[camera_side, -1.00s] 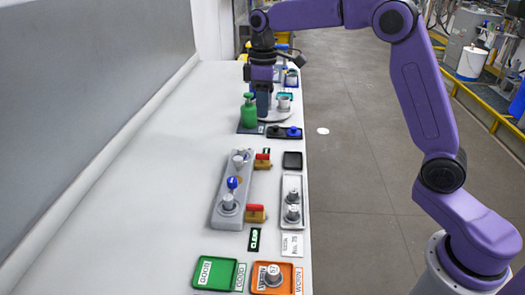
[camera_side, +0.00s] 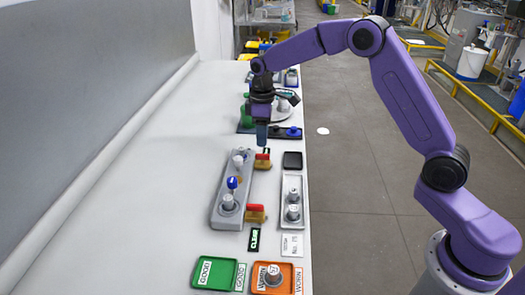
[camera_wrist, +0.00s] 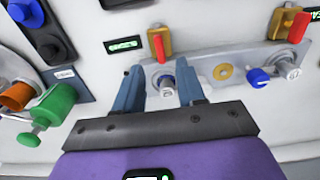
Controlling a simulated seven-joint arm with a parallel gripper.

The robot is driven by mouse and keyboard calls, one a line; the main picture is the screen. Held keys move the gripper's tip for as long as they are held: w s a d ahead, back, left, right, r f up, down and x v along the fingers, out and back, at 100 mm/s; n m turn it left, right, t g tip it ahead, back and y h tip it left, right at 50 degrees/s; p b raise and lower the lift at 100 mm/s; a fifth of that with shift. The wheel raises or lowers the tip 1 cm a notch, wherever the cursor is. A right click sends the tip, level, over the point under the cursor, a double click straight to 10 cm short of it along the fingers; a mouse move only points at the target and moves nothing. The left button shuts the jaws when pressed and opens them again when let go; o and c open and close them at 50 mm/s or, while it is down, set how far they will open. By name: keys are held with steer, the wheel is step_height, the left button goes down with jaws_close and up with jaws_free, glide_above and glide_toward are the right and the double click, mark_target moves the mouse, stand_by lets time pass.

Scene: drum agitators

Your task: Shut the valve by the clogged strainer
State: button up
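A grey manifold (camera_side: 224,212) carries two valves with red handles on brass-coloured bodies. The far valve (camera_side: 262,158) also shows in the wrist view (camera_wrist: 159,42); the near valve (camera_side: 256,210) shows there too (camera_wrist: 289,22). A grey cylindrical fitting stands at each end of the manifold, far (camera_side: 239,160) and near (camera_side: 228,202), with a blue knob (camera_side: 232,183) between. A green-lettered label (camera_wrist: 124,44) beside the far valve is too small to read. My gripper (camera_wrist: 158,68) is open and empty, above the manifold's far end by the far valve.
A green tray (camera_side: 218,286) and an orange tray (camera_side: 289,288) lie in front. The table's left side is clear.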

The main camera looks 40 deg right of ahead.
mark_target(262, 154)
steer(key=shift+f, duration=3.1)
jaws_close()
